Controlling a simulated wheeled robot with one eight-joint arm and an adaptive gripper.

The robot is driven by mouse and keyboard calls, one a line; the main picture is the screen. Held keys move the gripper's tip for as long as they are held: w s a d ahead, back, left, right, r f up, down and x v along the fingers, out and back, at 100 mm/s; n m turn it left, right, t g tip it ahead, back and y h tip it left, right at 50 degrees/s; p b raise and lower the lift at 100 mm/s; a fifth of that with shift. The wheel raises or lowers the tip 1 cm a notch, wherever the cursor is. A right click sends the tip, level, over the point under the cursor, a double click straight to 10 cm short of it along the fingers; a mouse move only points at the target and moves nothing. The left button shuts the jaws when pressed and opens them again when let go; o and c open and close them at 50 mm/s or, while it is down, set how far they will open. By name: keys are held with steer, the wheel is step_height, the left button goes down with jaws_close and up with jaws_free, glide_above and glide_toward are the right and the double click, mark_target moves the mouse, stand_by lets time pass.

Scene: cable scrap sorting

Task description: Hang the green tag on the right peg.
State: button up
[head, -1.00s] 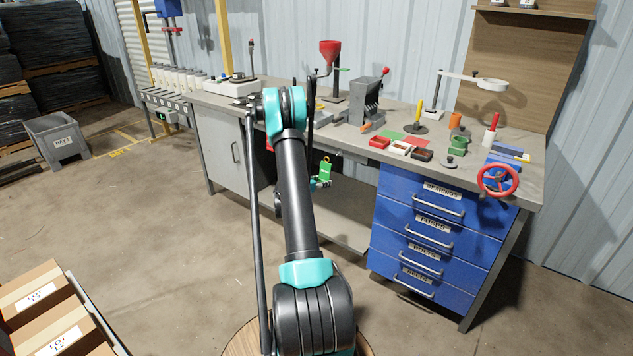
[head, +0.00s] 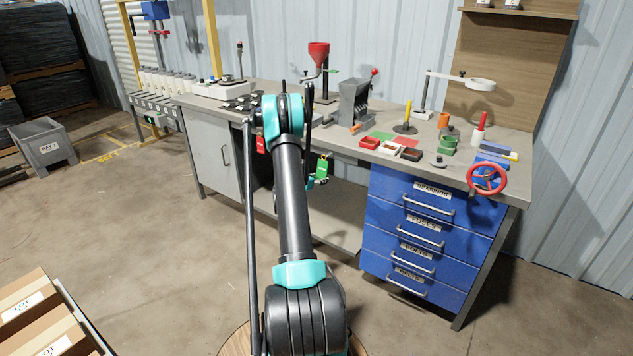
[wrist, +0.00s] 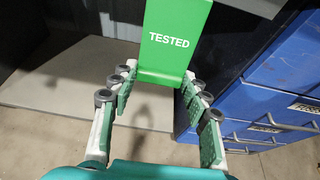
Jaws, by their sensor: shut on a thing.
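The green tag (head: 321,168) hangs below the bench top's front edge level, just right of my arm in the head view. In the wrist view the green tag (wrist: 172,35), printed TESTED, stands between my fingertips, its upper end out of frame. My gripper (wrist: 160,76) is shut on the lower part of the tag, one finger on each side. In the head view my gripper (head: 318,182) is small and partly behind my arm. A red tag (head: 261,144) shows at the bench front, left of my arm. I cannot make out the right peg; my arm covers part of that front.
The workbench (head: 345,145) carries a red funnel stand (head: 319,60), a grey lever machine (head: 353,100) and small trays (head: 395,147). Blue drawers (head: 420,225) stand right of the tag. Boxes (head: 35,320) lie at lower left. Floor in front of the bench is clear.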

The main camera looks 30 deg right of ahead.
mark_target(321, 176)
steer(key=shift+w+d+f, duration=0.1)
steer(key=shift+w+d, duration=0.2)
steer(key=shift+d, duration=0.45)
steer(key=shift+w+d, duration=0.3)
steer(key=shift+d, duration=0.45)
steer(key=shift+w+d+f, duration=0.1)
steer(key=shift+d, duration=0.05)
steer(key=shift+c, duration=0.8)
steer(key=shift+w+d+f, duration=0.15)
steer(key=shift+d+f, duration=0.2)
steer(key=shift+d, duration=0.1)
steer(key=o, duration=1.2)
steer(key=shift+c, duration=0.2)
